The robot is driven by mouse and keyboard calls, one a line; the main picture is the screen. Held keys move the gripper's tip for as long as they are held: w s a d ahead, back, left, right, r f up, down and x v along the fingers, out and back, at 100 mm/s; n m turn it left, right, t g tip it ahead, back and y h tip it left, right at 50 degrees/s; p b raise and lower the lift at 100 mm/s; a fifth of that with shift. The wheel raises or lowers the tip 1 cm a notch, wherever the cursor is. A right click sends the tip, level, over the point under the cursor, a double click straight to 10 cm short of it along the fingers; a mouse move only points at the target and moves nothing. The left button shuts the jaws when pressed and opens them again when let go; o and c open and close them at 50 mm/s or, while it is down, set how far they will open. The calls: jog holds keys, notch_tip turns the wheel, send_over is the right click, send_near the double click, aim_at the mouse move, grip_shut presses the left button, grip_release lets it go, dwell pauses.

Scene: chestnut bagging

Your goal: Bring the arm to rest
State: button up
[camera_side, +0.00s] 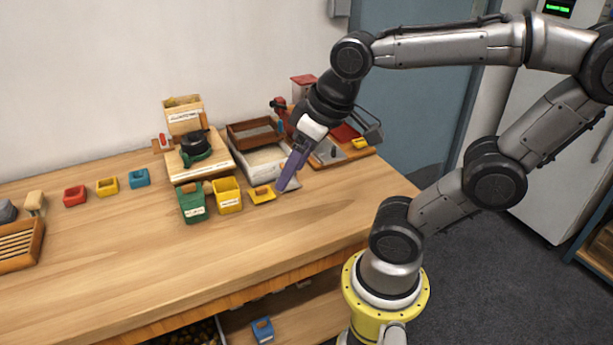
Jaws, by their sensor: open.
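My gripper (290,178) has long purple fingers and points down at the right part of the wooden table (120,245). Its fingertips are just right of a small flat yellow tray (262,194), close above the table. I cannot tell whether they touch anything. I see nothing held between the fingers, which appear almost edge-on here. My arm arches in from the right side over the table's right end.
A yellow box (228,196) and a green box (192,204) stand left of my gripper. A wooden stand (201,168) and a brown tray (255,132) are behind. Red, yellow and blue cups and a slatted wooden rack (20,243) sit left. The table's front middle is clear.

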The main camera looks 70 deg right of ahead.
jog(key=s, duration=0.1)
jog(key=s+a+f+n, duration=0.1)
jog(key=shift+s+a+t, duration=0.1)
jog(key=shift+s+t, duration=0.25)
jog(key=shift+t, duration=0.05)
